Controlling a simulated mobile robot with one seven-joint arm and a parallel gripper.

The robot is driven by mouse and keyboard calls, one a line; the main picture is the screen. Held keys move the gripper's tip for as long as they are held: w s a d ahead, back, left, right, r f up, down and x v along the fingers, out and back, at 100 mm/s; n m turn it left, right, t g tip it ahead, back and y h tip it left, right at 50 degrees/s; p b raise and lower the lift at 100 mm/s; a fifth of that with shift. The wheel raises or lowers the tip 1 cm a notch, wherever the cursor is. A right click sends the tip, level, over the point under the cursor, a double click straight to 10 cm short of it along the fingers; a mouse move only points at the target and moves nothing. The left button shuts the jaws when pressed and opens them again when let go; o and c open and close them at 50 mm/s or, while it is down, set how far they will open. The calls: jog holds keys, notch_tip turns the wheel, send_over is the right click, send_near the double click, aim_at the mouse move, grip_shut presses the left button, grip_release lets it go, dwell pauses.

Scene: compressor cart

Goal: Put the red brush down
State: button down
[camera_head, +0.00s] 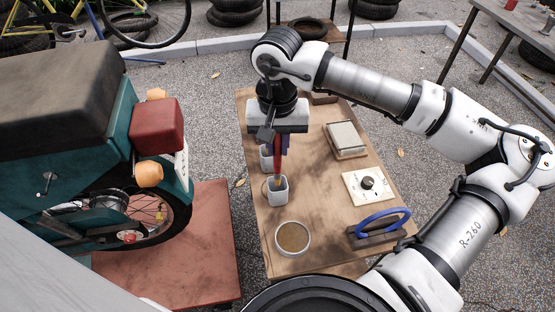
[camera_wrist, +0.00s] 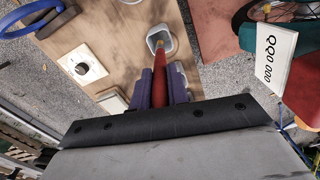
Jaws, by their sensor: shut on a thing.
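My gripper (camera_head: 279,148) points down over the wooden table (camera_head: 325,220) and is shut on the red brush (camera_head: 278,170). The brush hangs roughly upright, its lower end at the mouth of the nearer white cup (camera_head: 277,197). In the wrist view the red brush (camera_wrist: 159,88) sits between the dark purple fingers of my gripper (camera_wrist: 161,80). Its yellowish end shows against the opening of the white cup (camera_wrist: 168,42). I cannot tell how deep the end is or whether it touches the cup. A second white cup (camera_head: 266,160) stands just behind, partly hidden.
A teal motorcycle (camera_head: 100,125) stands on a red platform (camera_head: 208,240) to the left.

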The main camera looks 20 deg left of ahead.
aim_at(277, 173)
notch_tip(277, 173, down, 6)
jog(key=shift+f+p, duration=0.15)
jog(key=shift+p, duration=0.45)
jog(key=shift+f, duration=0.2)
jog(key=shift+f+b, duration=0.25)
jog(key=shift+b, duration=0.15)
jog(key=c, duration=1.4)
grip_release()
jog(key=shift+r, duration=0.1)
jog(key=shift+o, duration=0.2)
jog(key=shift+r, duration=0.1)
jog(key=shift+r+p, duration=0.2)
jog(key=shift+p, duration=0.35)
notch_tip(277, 173, up, 12)
jog(key=b, duration=0.3)
jog(key=shift+f+b, duration=0.1)
jog(key=shift+b, duration=0.2)
jog(key=shift+s+f, duration=0.1)
